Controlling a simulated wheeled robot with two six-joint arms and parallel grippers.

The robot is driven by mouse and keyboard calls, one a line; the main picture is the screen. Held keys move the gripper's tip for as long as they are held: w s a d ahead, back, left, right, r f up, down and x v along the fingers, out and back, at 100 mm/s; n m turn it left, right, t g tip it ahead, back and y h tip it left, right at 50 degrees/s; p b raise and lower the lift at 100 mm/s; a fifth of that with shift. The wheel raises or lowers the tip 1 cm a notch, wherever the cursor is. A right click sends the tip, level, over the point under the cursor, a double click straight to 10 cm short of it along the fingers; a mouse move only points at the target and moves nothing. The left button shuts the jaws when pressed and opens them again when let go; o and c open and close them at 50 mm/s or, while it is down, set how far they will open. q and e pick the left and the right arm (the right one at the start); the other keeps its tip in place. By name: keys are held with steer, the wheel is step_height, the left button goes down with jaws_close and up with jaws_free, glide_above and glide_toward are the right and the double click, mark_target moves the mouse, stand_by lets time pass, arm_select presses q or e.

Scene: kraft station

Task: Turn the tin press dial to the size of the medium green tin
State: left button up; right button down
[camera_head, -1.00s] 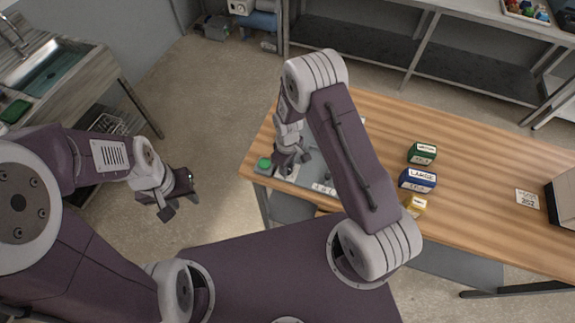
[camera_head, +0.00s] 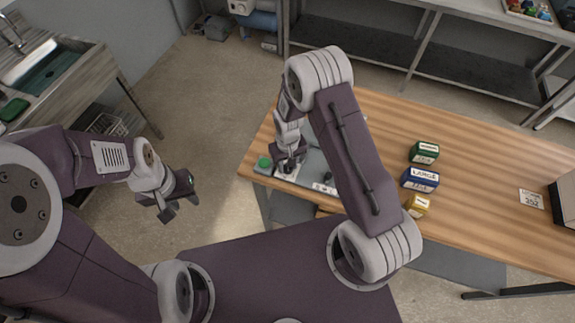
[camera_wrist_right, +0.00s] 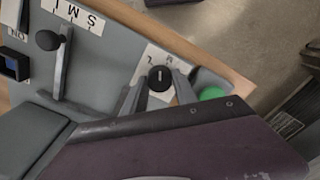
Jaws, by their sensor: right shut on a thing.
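The tin press dial (camera_wrist_right: 160,78) is a round black knob with a white line, on a pale plate with small letters, on the grey tin press (camera_wrist_right: 110,62). The line runs roughly up and down in the right wrist view; which letter it marks is unclear. My right gripper (camera_wrist_right: 158,88) is shut on the dial, one finger on each side. In the head view this gripper (camera_head: 288,166) covers the dial. The green tin (camera_head: 424,152) stands on the table, its label too small to read. My left gripper (camera_head: 181,205) is open and empty above the floor.
A blue tin (camera_head: 419,179) labelled LARGE and a yellow tin (camera_head: 416,206) stand beside the green one. A green button (camera_wrist_right: 211,93) is close to the dial. A black-knobbed lever (camera_wrist_right: 48,40) stands beside an S M L scale. A number card (camera_head: 530,199) lies right.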

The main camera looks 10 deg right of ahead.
steer(key=m, duration=0.4)
steer(key=shift+m+b, duration=0.4)
stand_by(0.4)
steer(key=c, duration=1)
jaws_free()
steer(key=shift+s+r, duration=0.1)
steer(key=shift+s, duration=0.05)
